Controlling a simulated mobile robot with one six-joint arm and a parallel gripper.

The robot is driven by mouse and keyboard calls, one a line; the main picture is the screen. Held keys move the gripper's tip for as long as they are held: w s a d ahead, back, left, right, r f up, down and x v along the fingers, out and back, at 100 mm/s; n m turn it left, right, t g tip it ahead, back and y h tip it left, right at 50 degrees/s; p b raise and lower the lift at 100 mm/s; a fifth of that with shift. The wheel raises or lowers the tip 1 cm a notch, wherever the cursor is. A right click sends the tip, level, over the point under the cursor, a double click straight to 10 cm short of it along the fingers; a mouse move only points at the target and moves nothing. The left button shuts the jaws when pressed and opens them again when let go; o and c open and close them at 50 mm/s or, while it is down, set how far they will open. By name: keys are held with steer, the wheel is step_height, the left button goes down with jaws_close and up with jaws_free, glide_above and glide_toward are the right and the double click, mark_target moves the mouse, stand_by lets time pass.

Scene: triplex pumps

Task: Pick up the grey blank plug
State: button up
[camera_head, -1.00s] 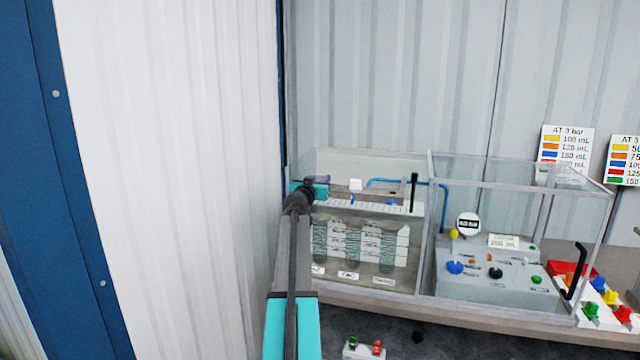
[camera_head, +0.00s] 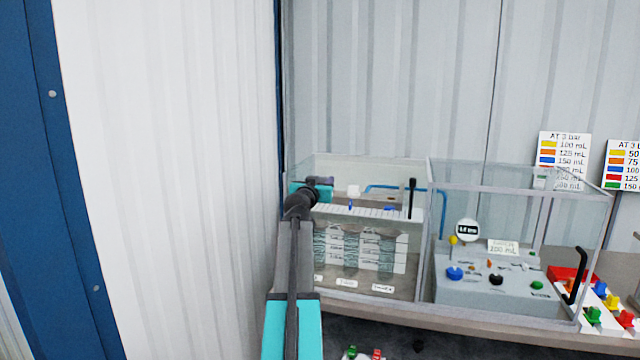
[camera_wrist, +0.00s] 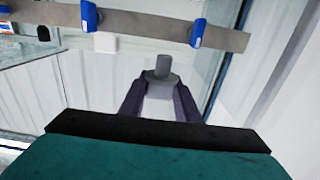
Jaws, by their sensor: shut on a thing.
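In the wrist view, the grey blank plug (camera_wrist: 162,67) shows between the tips of my gripper's dark purple fingers (camera_wrist: 160,86). My gripper is shut on it. The plug's narrower grey top points away from the wrist. In the head view, my gripper (camera_head: 325,183) is over the left part of the clear tank, above the white perforated strip (camera_head: 375,210). The plug cannot be made out there.
Blue pieces (camera_wrist: 198,33) sit on a grey bar in the wrist view, with a white block (camera_wrist: 105,43) near them. Clear tank walls (camera_head: 428,200) surround the space. A black lever (camera_head: 411,198) stands to the right. A corrugated wall (camera_head: 180,180) is close on the left.

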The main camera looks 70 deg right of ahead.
steer(key=s+a+b, duration=0.1)
steer(key=s+a, duration=0.4)
steer(key=a, duration=0.2)
steer(key=shift+s+a+r, duration=0.15)
steer(key=shift+a+r, duration=0.2)
steer(key=shift+r, duration=0.05)
stand_by(0.4)
